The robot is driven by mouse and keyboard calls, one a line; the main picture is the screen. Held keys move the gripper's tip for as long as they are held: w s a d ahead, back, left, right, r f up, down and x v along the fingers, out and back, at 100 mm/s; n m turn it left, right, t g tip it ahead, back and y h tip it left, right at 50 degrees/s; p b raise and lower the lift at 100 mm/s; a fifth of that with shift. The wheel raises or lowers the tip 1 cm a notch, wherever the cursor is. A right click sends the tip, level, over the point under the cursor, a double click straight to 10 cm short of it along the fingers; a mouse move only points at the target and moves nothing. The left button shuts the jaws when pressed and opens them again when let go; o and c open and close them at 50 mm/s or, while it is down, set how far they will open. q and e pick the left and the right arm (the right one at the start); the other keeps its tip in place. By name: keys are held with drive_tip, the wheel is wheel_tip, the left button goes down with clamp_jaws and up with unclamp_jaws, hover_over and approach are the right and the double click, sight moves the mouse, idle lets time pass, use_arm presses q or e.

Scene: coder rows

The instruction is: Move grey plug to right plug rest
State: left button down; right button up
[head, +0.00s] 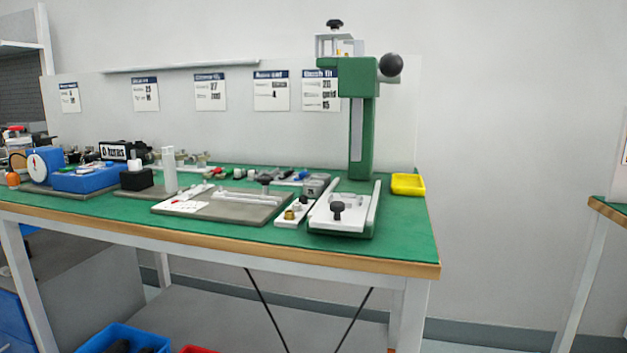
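Neither of my grippers is in view. A row of small coloured parts (275,174), with white, green, red, blue and grey pieces, lies along the back of the green bench (408,232). A grey block (316,185) sits left of the green press (362,140). A narrow white strip (294,213) holding small brass and dark pieces lies between the grey plate (222,207) and the press base. From this distance I cannot tell which piece is the grey plug or which spot is the right plug rest.
A yellow tray (408,184) stands at the bench's right end. A blue box (90,180) with a dial gauge (38,167) and a black block (136,180) stand on the left. Blue bins (122,340) sit below. Open floor lies right of the bench.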

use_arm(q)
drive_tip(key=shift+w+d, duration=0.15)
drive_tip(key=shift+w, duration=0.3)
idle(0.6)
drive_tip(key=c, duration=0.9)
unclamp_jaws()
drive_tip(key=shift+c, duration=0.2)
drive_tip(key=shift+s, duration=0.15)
